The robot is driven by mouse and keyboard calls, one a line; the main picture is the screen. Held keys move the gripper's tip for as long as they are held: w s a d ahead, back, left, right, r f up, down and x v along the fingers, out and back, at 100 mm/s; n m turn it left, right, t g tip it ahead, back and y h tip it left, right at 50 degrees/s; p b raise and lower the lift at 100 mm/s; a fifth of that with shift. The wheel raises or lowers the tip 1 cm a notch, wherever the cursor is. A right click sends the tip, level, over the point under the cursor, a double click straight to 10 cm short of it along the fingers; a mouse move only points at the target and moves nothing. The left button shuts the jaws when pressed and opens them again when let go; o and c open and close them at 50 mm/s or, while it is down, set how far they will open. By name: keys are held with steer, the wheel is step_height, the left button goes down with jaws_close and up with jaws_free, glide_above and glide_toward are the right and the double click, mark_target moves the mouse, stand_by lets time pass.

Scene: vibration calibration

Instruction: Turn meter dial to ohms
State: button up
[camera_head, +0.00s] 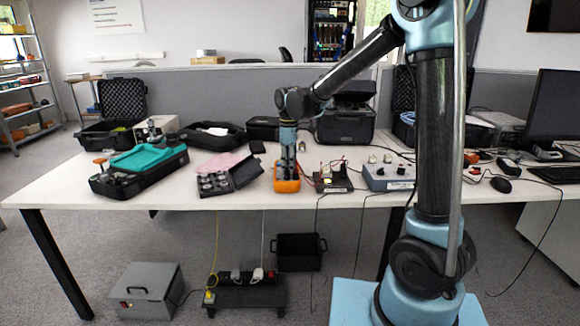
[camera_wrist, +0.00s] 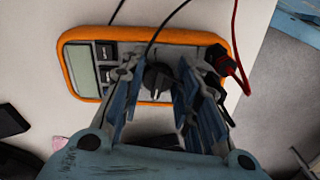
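The orange-rimmed meter (camera_head: 287,184) lies on the table, below my gripper in the head view. In the wrist view the meter (camera_wrist: 142,38) shows its grey screen (camera_wrist: 83,73) at left and two leads plugged in at the right end. The dark round dial (camera_wrist: 158,78) is at the middle of the meter. My gripper (camera_wrist: 160,84) is open, with one finger on each side of the dial. I cannot tell whether the fingers touch it. The dial's marks are too small and partly hidden to read.
A black case with small parts (camera_head: 228,176) stands left of the meter. A black box with leads (camera_head: 332,178) and a blue-grey box with knobs (camera_head: 389,177) stand to its right. A red lead (camera_wrist: 236,50) and a black lead (camera_wrist: 165,25) run close to my fingers.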

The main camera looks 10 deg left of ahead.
steer(key=shift+m, duration=0.3)
steer(key=m, duration=0.3)
steer(key=shift+s, duration=0.1)
steer(key=shift+s+a+m, duration=0.1)
steer(key=shift+s+m, duration=0.05)
steer(key=shift+m, duration=1.85)
steer(key=o, duration=0.9)
steer(key=shift+o, duration=0.2)
